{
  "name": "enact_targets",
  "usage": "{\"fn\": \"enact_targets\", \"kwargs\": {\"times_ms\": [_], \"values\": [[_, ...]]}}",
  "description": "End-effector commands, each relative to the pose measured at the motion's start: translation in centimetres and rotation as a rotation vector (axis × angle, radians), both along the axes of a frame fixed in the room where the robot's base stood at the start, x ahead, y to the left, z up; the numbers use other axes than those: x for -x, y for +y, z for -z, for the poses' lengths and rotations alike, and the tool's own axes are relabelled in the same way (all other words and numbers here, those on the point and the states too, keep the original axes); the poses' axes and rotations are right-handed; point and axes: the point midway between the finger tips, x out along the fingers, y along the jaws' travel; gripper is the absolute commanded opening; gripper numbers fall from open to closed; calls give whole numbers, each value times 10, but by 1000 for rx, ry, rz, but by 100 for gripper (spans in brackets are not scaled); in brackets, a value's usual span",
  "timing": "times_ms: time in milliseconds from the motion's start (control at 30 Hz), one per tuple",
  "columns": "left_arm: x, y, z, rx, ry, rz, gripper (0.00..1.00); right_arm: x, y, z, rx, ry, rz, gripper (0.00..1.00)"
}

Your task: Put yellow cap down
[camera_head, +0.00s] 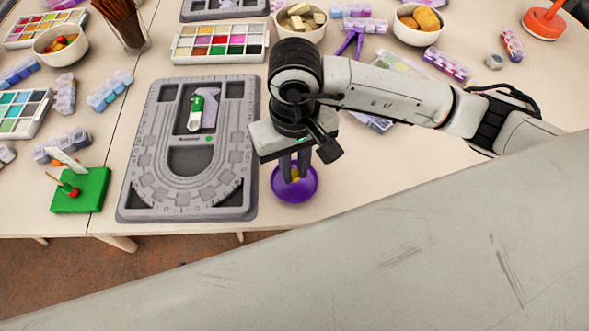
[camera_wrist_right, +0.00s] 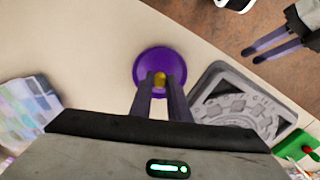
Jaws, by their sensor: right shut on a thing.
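My right gripper (camera_head: 295,178) is shut on the small yellow cap (camera_wrist_right: 159,79), fingers pointing down over the purple bowl (camera_head: 301,190). In the right wrist view the cap sits between the fingertips, against the inside of the purple bowl (camera_wrist_right: 138,74). I cannot tell whether the cap touches the bowl's bottom. The fingers hide part of the cap. My left gripper (camera_wrist_right: 250,55) shows only at the upper right of the right wrist view, empty, its two fingers apart, away from the bowl.
The grey bead board (camera_head: 132,190) lies left of the bowl, holding a green and white item (camera_head: 197,108). A green block (camera_head: 92,190) stands at its left. Bead trays and bowls fill the table's back. The table's front edge is close to the bowl.

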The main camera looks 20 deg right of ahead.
Motion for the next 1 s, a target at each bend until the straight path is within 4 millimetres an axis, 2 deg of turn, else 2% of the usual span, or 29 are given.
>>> {"fn": "enact_targets", "kwargs": {"times_ms": [133, 400, 600, 633, 733, 1000], "values": [[-4, 2, -2, -2, -6, -4, 31, 0, 0, 17, 0, 2, 1, 0], [-2, 3, 2, -4, 1, -5, 31, 0, 0, 19, 0, -1, -1, 0], [2, 1, 13, -5, 10, -1, 31, 0, 0, 26, 0, -1, 0, 0], [2, 1, 12, -5, 11, 2, 31, 0, 0, 25, 0, 0, 0, 17], [3, -2, 9, -2, 11, 5, 31, 0, 0, 24, 0, 0, 0, 34], [1, -3, 6, 1, 6, 7, 31, 0, 0, 23, 0, 0, 0, 34]]}}
